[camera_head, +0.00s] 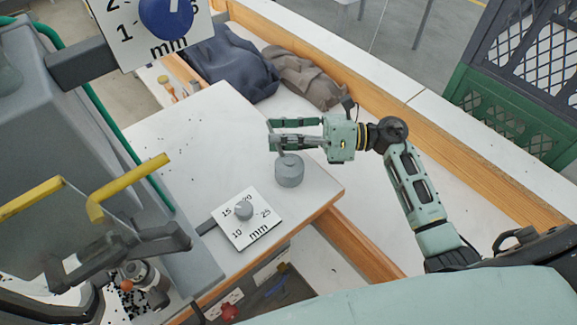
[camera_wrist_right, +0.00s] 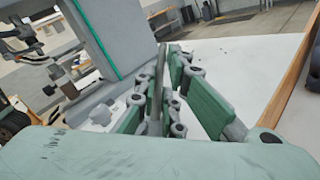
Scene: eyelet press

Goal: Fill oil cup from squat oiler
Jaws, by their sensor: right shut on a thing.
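My right gripper (camera_head: 272,134) is above the white table and reaches in from the right. A squat grey round vessel, which looks like the squat oiler (camera_head: 289,173), is directly below its fingers. The gripper is shut on the oiler's thin upper part, which is mostly hidden by the fingers. I cannot tell whether the oiler's base touches the table. In the right wrist view the green finger pads of the gripper (camera_wrist_right: 172,60) have a thin grey piece between them. I cannot make out the oil cup with certainty. My left gripper is not in view.
The large grey press (camera_head: 60,150) with yellow bars and a green hose stands at the left. A white mm dial plate (camera_head: 243,226) sits at the table's front edge. Dark cloth (camera_head: 232,65) and a green crate (camera_head: 505,125) lie beyond.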

